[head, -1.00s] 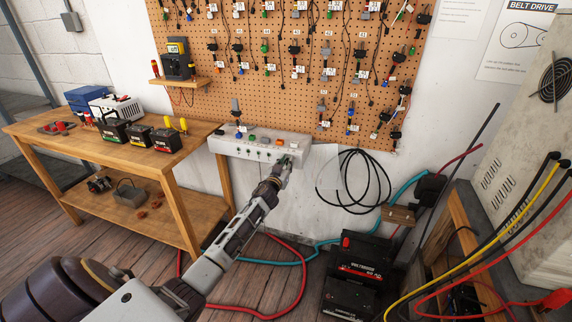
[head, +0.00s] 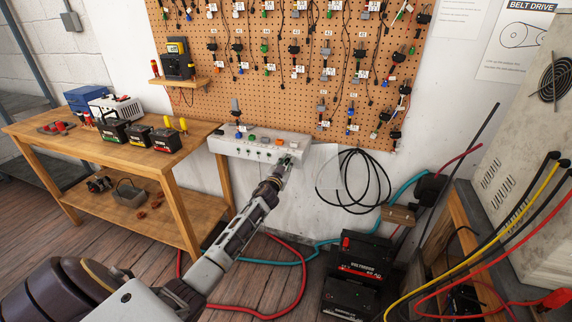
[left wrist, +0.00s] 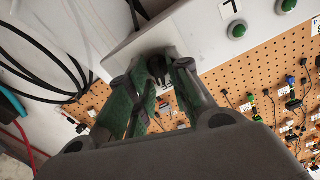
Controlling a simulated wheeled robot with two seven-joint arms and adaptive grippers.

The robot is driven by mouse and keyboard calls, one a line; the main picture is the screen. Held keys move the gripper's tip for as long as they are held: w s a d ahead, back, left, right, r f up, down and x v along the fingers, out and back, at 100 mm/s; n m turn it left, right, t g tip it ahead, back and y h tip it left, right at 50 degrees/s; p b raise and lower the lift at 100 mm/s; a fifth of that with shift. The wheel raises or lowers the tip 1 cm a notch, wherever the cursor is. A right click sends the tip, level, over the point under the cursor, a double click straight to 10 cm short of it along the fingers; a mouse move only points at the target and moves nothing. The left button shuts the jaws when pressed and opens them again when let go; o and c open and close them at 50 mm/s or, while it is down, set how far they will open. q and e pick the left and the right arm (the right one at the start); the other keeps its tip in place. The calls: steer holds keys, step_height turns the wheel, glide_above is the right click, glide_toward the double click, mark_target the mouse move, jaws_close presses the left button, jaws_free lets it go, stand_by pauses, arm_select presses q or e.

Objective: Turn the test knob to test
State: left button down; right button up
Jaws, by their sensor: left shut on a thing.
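The grey test panel (head: 220,146) is mounted low on the wall under the pegboard, with several buttons and small dark switches on its face. My left gripper (head: 286,162) is at the right end of this panel. In the left wrist view the two fingers of my left gripper (left wrist: 159,80) are closed around a small dark knob (left wrist: 157,67) on the pale panel face (left wrist: 185,22). The fingers hide most of the knob, and I cannot read its setting. My right gripper is not in view.
A wooden bench (head: 70,140) with several batteries stands at the left. The pegboard (head: 270,75) with hanging leads is above the panel. Black cable loops (head: 362,180) hang to the right. A black battery unit (head: 358,265) and red and blue hoses lie on the floor.

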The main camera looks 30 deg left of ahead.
arm_select(q)
steer(key=m, duration=0.3)
steer(key=shift+d+m, duration=0.1)
steer(key=shift+m, duration=0.3)
steer(key=m, duration=0.3)
steer(key=shift+d+f, duration=0.1)
steer(key=shift+m, duration=1.1)
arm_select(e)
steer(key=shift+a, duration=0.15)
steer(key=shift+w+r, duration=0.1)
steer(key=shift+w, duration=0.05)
